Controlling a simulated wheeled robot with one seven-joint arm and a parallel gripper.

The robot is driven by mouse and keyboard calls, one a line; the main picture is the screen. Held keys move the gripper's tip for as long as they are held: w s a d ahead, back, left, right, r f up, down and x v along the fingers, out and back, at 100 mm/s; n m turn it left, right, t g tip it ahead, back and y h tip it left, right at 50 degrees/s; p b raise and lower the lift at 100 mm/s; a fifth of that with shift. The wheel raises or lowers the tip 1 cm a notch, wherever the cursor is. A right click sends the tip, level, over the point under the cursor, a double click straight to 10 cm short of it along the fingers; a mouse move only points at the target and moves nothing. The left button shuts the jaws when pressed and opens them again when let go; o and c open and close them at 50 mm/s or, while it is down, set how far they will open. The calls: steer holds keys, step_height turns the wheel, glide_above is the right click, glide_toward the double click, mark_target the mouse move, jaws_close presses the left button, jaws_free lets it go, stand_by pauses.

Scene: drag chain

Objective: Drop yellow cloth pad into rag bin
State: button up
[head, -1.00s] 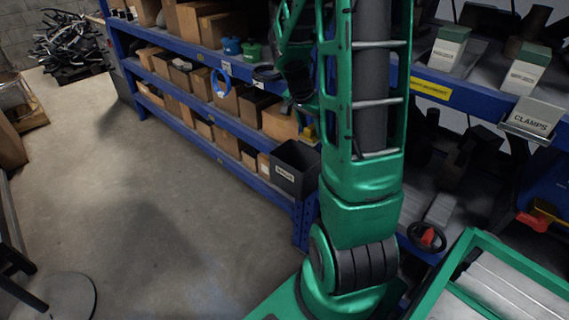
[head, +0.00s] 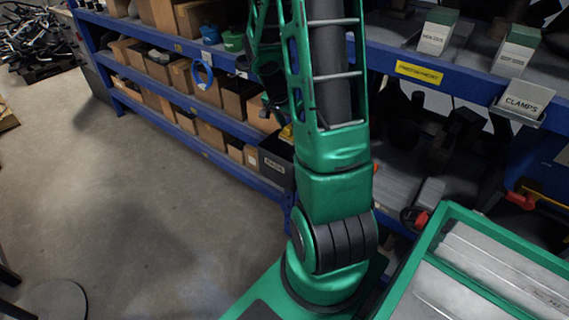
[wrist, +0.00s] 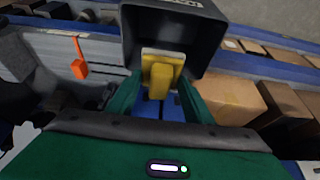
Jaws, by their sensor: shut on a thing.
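The yellow cloth pad (wrist: 162,72) is between the green fingers of my gripper (wrist: 158,92) in the wrist view, with a pale edge showing behind it. My gripper is shut on it. The dark grey rag bin (wrist: 190,22) is just beyond the pad, and the pad overlaps its opening in the picture. I cannot tell whether the pad is inside the rim. In the head view the bin (head: 276,166) stands at the shelf edge, left of my arm, its label partly readable. A small yellow patch (head: 286,132) shows just above it. My arm hides most of the gripper there.
Blue shelving (head: 190,110) with several brown boxes runs behind the bin. An orange tag (wrist: 79,68) hangs left of the gripper in the wrist view. A "CLAMPS" box (head: 522,102) stands at the right. The concrete floor (head: 130,210) at left is largely clear.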

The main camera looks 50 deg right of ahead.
steer(key=shift+f, duration=0.2)
steer(key=o, duration=1.1)
steer(key=shift+r, duration=0.1)
steer(key=v, duration=1)
steer(key=shift+a+r, duration=0.2)
steer(key=shift+r, duration=0.05)
